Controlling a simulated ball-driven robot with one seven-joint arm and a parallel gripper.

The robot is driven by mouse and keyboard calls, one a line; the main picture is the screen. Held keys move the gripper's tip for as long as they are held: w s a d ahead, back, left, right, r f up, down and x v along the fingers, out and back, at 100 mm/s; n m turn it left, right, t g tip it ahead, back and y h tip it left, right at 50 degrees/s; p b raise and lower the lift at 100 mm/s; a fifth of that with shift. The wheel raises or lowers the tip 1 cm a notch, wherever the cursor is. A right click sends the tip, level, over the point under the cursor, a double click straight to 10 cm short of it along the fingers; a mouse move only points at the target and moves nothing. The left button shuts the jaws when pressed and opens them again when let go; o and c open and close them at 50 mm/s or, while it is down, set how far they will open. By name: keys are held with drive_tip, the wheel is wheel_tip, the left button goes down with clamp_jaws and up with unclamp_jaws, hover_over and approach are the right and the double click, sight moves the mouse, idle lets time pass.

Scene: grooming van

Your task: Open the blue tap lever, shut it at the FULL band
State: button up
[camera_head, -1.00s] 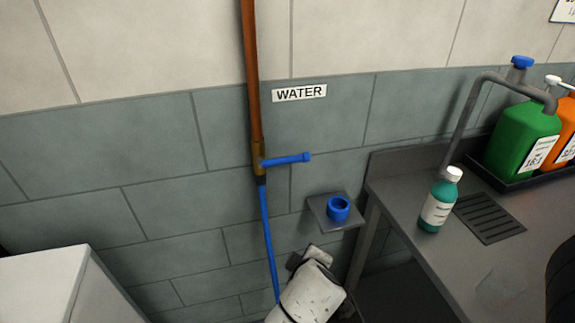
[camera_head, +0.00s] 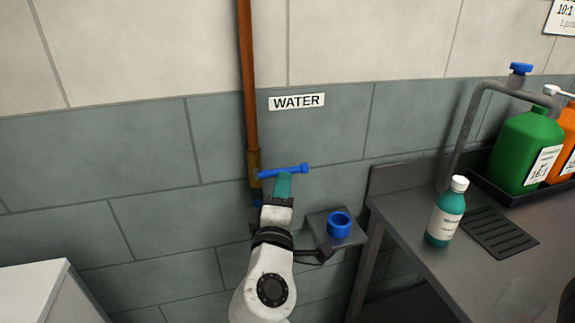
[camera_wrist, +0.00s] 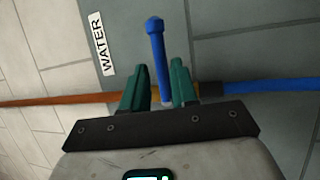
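The blue tap lever (camera_head: 298,169) sticks out to the right, near level, from the brass valve (camera_head: 254,165) on the copper pipe, below the WATER label. My gripper (camera_head: 283,182) is at the lever from below, its green fingers covering part of it. In the wrist view the lever (camera_wrist: 158,52) runs between the two green fingers of my gripper (camera_wrist: 160,85). The fingers stand apart, with a narrow gap beside the lever, so it looks open around it. Contact with the lever cannot be made out. No FULL band can be seen in either view.
A blue ring-shaped cup (camera_head: 339,225) sits on a small wall shelf (camera_head: 318,218) close to the right of my arm. The grey counter (camera_head: 400,205) further right bears a teal bottle (camera_head: 445,215) and a green jug (camera_head: 525,148). A white box (camera_head: 35,290) stands at lower left.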

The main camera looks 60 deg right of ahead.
sight(281, 170)
drive_tip(key=p+x, duration=0.1)
drive_tip(key=x, duration=0.6)
drive_tip(key=shift+d, duration=0.2)
drive_tip(key=shift+w, duration=0.1)
clamp_jaws()
